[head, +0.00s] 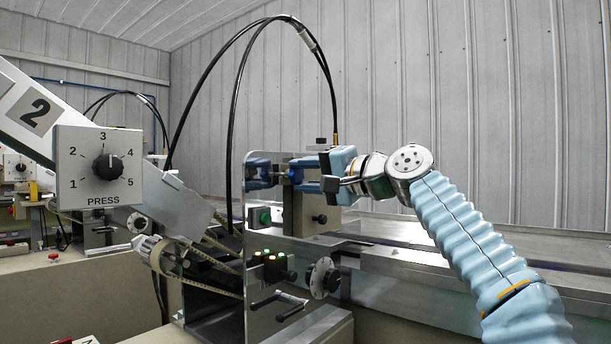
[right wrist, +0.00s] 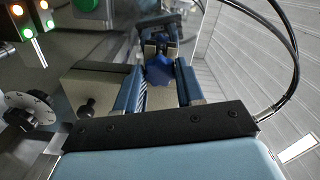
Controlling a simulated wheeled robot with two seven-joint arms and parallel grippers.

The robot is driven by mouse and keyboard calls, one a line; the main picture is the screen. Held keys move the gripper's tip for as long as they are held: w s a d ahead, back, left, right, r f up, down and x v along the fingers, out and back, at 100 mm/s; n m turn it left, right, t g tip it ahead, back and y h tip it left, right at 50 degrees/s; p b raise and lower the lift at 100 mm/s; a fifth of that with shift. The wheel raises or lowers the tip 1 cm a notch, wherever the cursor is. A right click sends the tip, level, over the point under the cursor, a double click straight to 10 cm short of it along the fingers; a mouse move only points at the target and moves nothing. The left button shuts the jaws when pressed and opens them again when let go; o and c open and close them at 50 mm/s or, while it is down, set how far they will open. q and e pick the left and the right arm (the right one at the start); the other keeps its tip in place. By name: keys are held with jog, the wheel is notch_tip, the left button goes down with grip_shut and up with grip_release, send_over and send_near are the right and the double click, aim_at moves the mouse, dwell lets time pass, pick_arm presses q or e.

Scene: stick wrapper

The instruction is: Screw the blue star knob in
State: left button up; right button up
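The blue star knob (right wrist: 160,70) shows in the right wrist view, in line with the gap between the two fingers of my right gripper (right wrist: 161,82). A narrow gap seems to remain on each side of it, so the fingers look open around or just short of it. In the head view my right gripper (head: 297,172) reaches left to the shiny upright metal plate (head: 259,220). The knob is hard to tell apart from the blue fingers there. Blue shapes in the plate look like a reflection. My left gripper is not in view.
Below the gripper are a black dial (head: 323,278), lit buttons (head: 270,262) and a crank handle (head: 285,303). A green button (head: 262,217) is close by. Black hoses (head: 235,95) arch above. A press dial panel (head: 98,167) stands left. A long metal bed (head: 420,240) runs right.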

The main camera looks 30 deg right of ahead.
jog(key=c, duration=0.4)
jog(key=shift+r, duration=0.1)
jog(key=shift+c, duration=0.3)
jog(key=m+p, duration=0.6)
jog(key=m, duration=0.5)
jog(key=shift+r, duration=0.2)
jog(key=shift+f+m, duration=0.3)
jog(key=shift+m, duration=1.7)
jog(key=m, duration=0.8)
jog(key=o, duration=0.9)
jog(key=shift+o, duration=0.2)
